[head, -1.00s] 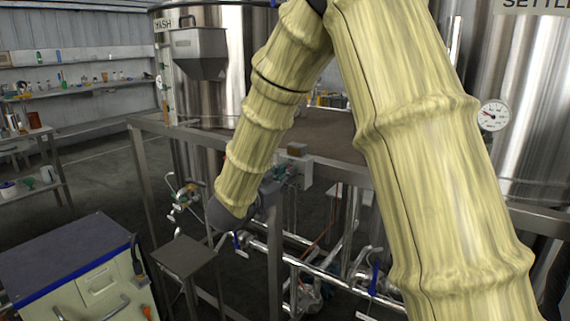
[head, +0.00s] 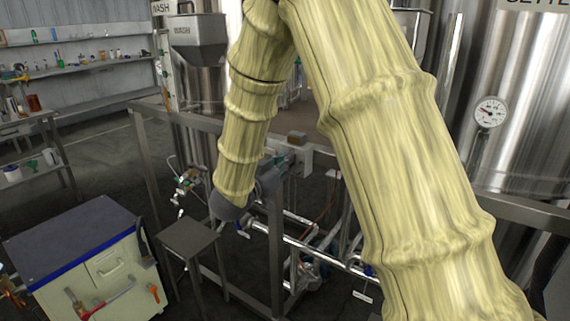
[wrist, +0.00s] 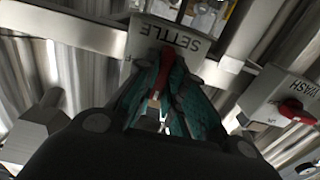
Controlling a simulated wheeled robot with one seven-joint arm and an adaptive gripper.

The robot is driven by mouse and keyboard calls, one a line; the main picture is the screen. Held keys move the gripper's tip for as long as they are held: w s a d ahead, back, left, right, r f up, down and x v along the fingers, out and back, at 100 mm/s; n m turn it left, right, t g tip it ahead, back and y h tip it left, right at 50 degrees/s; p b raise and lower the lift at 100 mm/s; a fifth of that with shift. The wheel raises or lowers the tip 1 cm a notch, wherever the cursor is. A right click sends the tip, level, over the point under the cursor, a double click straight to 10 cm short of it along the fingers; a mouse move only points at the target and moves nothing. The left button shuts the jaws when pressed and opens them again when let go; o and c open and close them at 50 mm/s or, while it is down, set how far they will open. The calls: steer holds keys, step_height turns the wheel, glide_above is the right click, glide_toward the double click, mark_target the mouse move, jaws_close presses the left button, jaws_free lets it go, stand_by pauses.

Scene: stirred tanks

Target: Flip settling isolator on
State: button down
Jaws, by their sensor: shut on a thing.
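The settling isolator is a pale box labelled SETTLE (wrist: 180,40), upside down in the wrist view near the top middle. Its red handle (wrist: 165,66) stands between the teal fingers of my gripper (wrist: 160,85), which are shut on it. The handle's lower part is hidden by the fingers. In the head view my arm covers much of the middle, and the isolator's handle cannot be made out there.
A second isolator box labelled WASH (wrist: 300,90) with a red knob (wrist: 298,111) sits close by on the right in the wrist view. A steel frame (head: 277,255), pipes (head: 318,247), a small stand (head: 188,237) and a tool cabinet (head: 85,255) surround my arm in the head view.

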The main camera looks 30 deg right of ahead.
steer(key=c, duration=1.5)
jaws_free()
steer(key=shift+f, duration=0.1)
steer(key=v, duration=1.2)
steer(key=shift+s, duration=0.1)
steer(key=s+a+f+n+y+p, duration=0.1)
steer(key=s+f+n+y+p, duration=0.2)
steer(key=f, duration=0.6)
steer(key=s+a+f+n+t+y+p, duration=0.1)
steer(key=a+f+n+y+p, duration=0.2)
steer(key=f, duration=0.6)
steer(key=s+f+n+y+p, duration=0.1)
steer(key=f+n+y, duration=0.3)
steer(key=f, duration=0.6)
steer(key=s+a+f+n+g+y+p, duration=0.1)
steer(key=s+f, duration=0.3)
steer(key=s, duration=0.6)
steer(key=s+a+f+n+g+y+p, duration=0.1)
steer(key=s+a+f+g+y+p, duration=0.1)
steer(key=s, duration=0.8)
steer(key=s+a+f+n+g+y+p, duration=0.1)
steer(key=s+a+f+g+y+p, duration=0.1)
steer(key=s+f, duration=0.5)
steer(key=s+g+y, duration=0.1)
steer(key=s+g, duration=0.1)
steer(key=s, duration=0.1)
steer(key=shift+a+g+y, duration=0.35)
steer(key=shift+g+y, duration=0.05)
